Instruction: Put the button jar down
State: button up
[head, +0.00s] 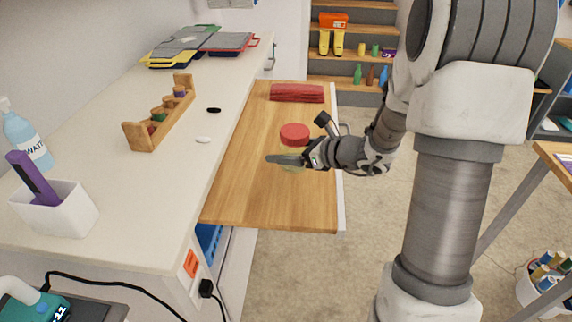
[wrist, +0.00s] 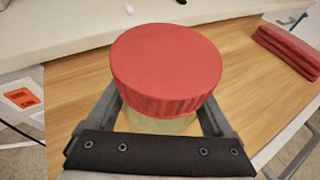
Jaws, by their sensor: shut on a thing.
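The button jar (wrist: 166,68) has a round red lid and a pale yellowish body just below it. It also shows in the head view (head: 295,133), over the wooden pull-out board. My gripper (head: 290,160) is shut on the jar, with one finger on each side of the body below the lid, as the wrist view (wrist: 163,118) shows. The jar looks upright. Its base is hidden, so I cannot tell whether it touches the board.
The wooden board (head: 250,190) is mostly bare, with folded red cloth (head: 297,92) at its far end. The white counter (head: 130,205) borders it on the left. It carries a wooden rack (head: 150,128), a white holder (head: 62,215) and a water bottle (head: 28,140).

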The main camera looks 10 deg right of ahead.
jog(key=shift+f+b, duration=0.6)
jog(key=shift+f, duration=1.35)
jog(key=shift+f, duration=0.2)
jog(key=o, duration=1.3)
jog(key=shift+r, duration=0.1)
jog(key=shift+r, duration=0.15)
jog(key=p+v, duration=0.2)
jog(key=v, duration=1)
